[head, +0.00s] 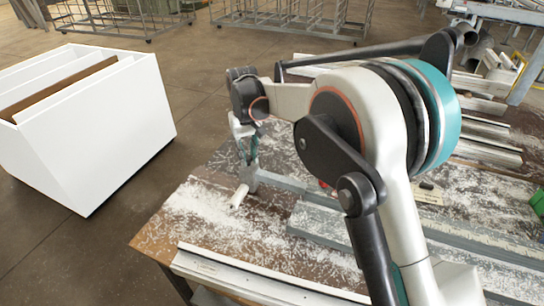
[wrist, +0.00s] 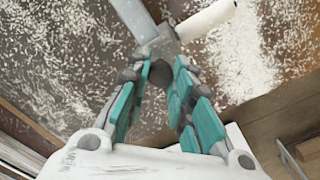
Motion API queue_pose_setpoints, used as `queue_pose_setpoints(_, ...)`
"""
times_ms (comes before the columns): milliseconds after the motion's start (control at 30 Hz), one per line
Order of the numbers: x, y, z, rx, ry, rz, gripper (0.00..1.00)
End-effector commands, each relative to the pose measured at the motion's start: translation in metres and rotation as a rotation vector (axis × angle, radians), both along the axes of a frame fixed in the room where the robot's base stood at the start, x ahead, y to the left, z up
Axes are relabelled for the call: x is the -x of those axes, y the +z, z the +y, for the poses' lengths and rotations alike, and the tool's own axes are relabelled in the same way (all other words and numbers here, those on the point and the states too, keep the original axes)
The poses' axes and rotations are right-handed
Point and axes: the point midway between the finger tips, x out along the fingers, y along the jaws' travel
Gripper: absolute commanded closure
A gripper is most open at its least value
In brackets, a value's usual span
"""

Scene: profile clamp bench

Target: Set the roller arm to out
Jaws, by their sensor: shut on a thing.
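The roller arm is a grey metal bar (head: 280,182) with a white roller (head: 239,196) at its near left end, over the chip-strewn bench. In the wrist view the grey bar (wrist: 135,18) comes from the top, and the white roller (wrist: 208,20) points to the upper right. My gripper (head: 248,176) reaches down onto the bar's end beside the roller. In the wrist view my gripper (wrist: 168,74) has its teal fingers closed at the tips on this end. The exact contact is partly hidden by the fingertips. The arm's pivot is hidden behind my own arm in the head view.
White and brown chips cover the wooden bench (head: 150,240). A long pale profile (head: 260,282) lies along its front edge. A white bin (head: 110,135) stands on the floor at left. More profiles (head: 485,150) lie at right.

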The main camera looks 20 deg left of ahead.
Motion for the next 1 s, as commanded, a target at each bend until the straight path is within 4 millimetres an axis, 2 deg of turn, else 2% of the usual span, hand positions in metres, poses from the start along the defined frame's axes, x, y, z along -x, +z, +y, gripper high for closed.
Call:
queue_pose_setpoints(33, -0.001, 0.003, 0.017, -0.002, 0.004, -0.001, 1.0)
queue_pose_setpoints(100, -0.003, 0.002, 0.034, -0.002, 0.003, -0.001, 1.0)
queue_pose_setpoints(400, -0.007, 0.002, 0.084, -0.001, 0.001, -0.002, 1.0)
queue_pose_setpoints(633, -0.008, 0.001, 0.099, -0.001, 0.0, -0.002, 1.0)
queue_pose_setpoints(1000, -0.008, 0.0, 0.101, -0.001, 0.0, -0.002, 1.0)
